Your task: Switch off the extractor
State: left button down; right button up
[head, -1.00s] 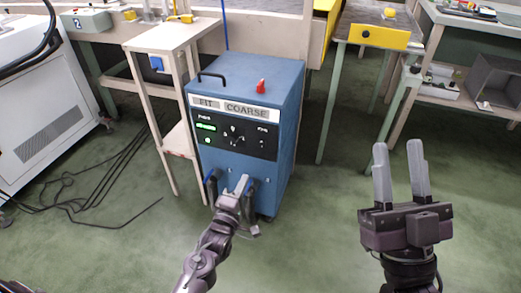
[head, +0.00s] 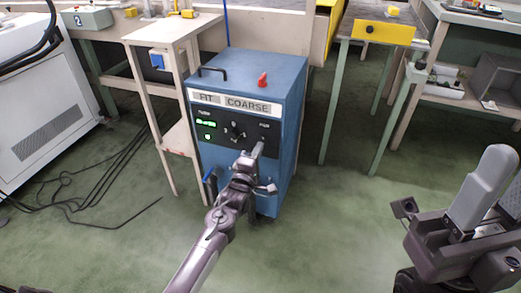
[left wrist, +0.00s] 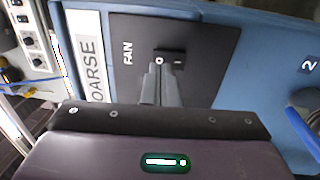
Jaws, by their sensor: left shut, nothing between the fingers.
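The extractor (head: 281,135) is a blue cabinet with a black handle and a red knob on top and a front label reading FIT COARSE. Its black panel has a lit green display (head: 205,123), a round dial (head: 236,131) and, at the right, a FAN switch. In the left wrist view the black rocker switch (left wrist: 171,56) is marked O and I. My left gripper (head: 258,149) is shut and empty, its tips at the switch near the O mark; contact is unclear. My right gripper (head: 502,190) is at the right edge, partly cut off, fingers apart, away from the extractor.
A narrow wooden stand (head: 160,34) with a blue socket box is just left of the extractor. Black cables (head: 75,204) lie on the green floor at left, near a white machine (head: 40,100). Workbenches line the back. The floor right of the extractor is clear.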

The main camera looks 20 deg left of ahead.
aim_at(264, 140)
pick_arm(q)
jog(key=shift+w+r+b, duration=0.1)
jog(key=shift+w+b, duration=0.2)
jog(key=shift+w, duration=0.9)
jog(key=shift+w+r, duration=0.15)
jog(key=shift+r, duration=0.2)
jog(key=shift+r+p, duration=0.1)
jog(key=shift+p, duration=0.2)
